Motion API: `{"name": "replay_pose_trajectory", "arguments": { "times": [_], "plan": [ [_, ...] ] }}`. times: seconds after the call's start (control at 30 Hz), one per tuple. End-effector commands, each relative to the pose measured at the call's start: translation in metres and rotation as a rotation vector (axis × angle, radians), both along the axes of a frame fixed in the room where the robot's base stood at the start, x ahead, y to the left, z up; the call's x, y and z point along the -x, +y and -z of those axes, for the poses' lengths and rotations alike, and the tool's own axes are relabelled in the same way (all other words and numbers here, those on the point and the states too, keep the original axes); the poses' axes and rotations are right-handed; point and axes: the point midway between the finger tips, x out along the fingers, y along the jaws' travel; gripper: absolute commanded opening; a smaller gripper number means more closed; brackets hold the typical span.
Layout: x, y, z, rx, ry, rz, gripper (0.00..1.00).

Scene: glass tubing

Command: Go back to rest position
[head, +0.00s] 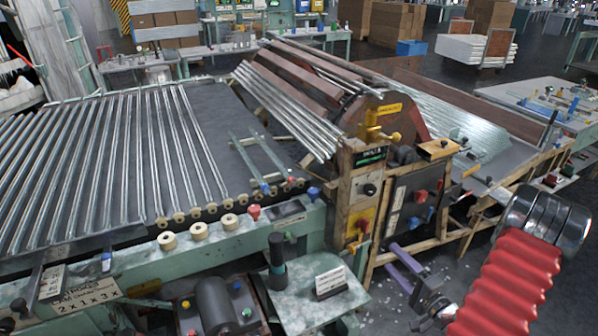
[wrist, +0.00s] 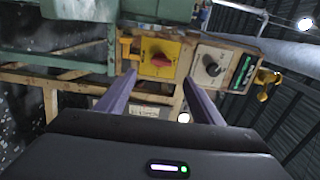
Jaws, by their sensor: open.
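My gripper (head: 387,256) is at the lower right of the head view, low in front of the wooden control post (head: 340,215). Its two purple fingers are spread apart. In the wrist view the open fingers (wrist: 160,76) have nothing between them that they touch. Past their tips is a yellow switch plate (wrist: 172,47) with a red knob (wrist: 158,60). A gap seems to lie between the fingertips and the plate, but its depth is hard to judge. A panel with a round dial (wrist: 211,69) and a green display (wrist: 243,72) are to the right there.
A rack of glass tubes (head: 100,150) fills the left. A green bench (head: 310,300) with a small sign (head: 331,281) stands left of my gripper. A wooden frame with a dark cabinet (head: 410,195) stands just behind it. Floor (head: 480,225) shows to the right.

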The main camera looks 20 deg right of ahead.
Motion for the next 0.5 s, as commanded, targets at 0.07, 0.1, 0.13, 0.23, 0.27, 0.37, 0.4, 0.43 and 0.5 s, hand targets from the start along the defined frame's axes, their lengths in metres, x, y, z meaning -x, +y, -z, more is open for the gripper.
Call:
{"name": "replay_pose_trajectory", "arguments": {
  "times": [0.07, 0.1, 0.13, 0.23, 0.27, 0.37, 0.4, 0.43, 0.5],
  "plan": [
    [0.000, 0.000, 0.000, 0.000, 0.000, 0.000, 0.61],
    [0.000, 0.000, 0.000, -0.002, 0.000, 0.000, 0.61],
    [0.000, 0.000, 0.000, -0.005, 0.000, 0.000, 0.61],
    [0.000, 0.000, 0.000, -0.038, 0.003, 0.000, 0.61],
    [0.000, 0.000, 0.001, -0.055, 0.007, 0.000, 0.61],
    [0.000, 0.005, 0.007, -0.134, 0.034, -0.018, 0.61],
    [0.001, 0.012, 0.011, -0.175, 0.052, -0.040, 0.61],
    [0.002, 0.017, 0.014, -0.207, 0.068, -0.059, 0.61],
    [0.005, 0.035, 0.022, -0.289, 0.114, -0.112, 0.61]
  ]
}}
